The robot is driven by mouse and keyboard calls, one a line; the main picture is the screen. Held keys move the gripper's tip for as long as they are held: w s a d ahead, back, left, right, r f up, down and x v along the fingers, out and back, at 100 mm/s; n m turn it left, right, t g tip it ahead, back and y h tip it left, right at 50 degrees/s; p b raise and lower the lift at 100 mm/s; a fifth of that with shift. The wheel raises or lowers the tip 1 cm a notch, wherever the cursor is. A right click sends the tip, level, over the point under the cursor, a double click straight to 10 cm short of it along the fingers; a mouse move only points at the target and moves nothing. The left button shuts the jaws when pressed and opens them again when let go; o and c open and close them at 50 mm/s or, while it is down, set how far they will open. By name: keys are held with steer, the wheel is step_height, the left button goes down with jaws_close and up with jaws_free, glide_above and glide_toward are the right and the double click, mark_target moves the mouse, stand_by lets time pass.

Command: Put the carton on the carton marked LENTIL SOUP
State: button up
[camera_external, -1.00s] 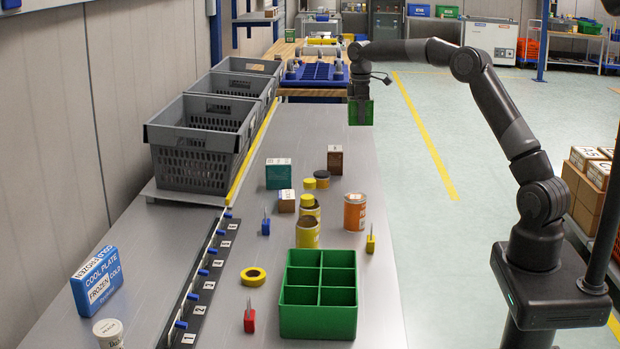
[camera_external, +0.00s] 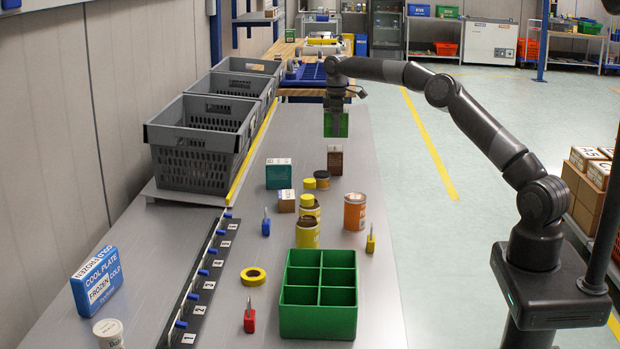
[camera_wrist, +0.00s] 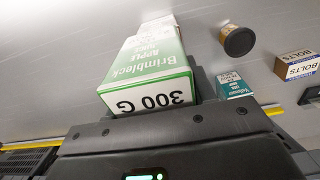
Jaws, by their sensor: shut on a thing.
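My gripper (camera_external: 337,106) is shut on a green-and-white carton (camera_external: 336,125), held in the air above the far part of the grey bench. In the wrist view the carton (camera_wrist: 150,68) reads "Brimbleck" and "300 G". Just below it in the external view stands a small brown carton (camera_external: 335,161), upright on the bench, with a gap between them. A teal carton (camera_external: 279,174) stands to its left; it also shows in the wrist view (camera_wrist: 233,86). I cannot read LENTIL SOUP on any carton.
A green divided box (camera_external: 318,325) is at the front. Grey crates (camera_external: 192,165) line the left. The bench right of the brown carton is clear.

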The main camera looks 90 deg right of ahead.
steer(key=shift+w+f, duration=0.15)
steer(key=shift+f, duration=1.95)
steer(key=shift+f, duration=0.15)
steer(key=o, duration=1.1)
steer(key=shift+o, duration=0.2)
steer(key=shift+a+r, duration=0.1)
steer(key=shift+r, duration=3.85)
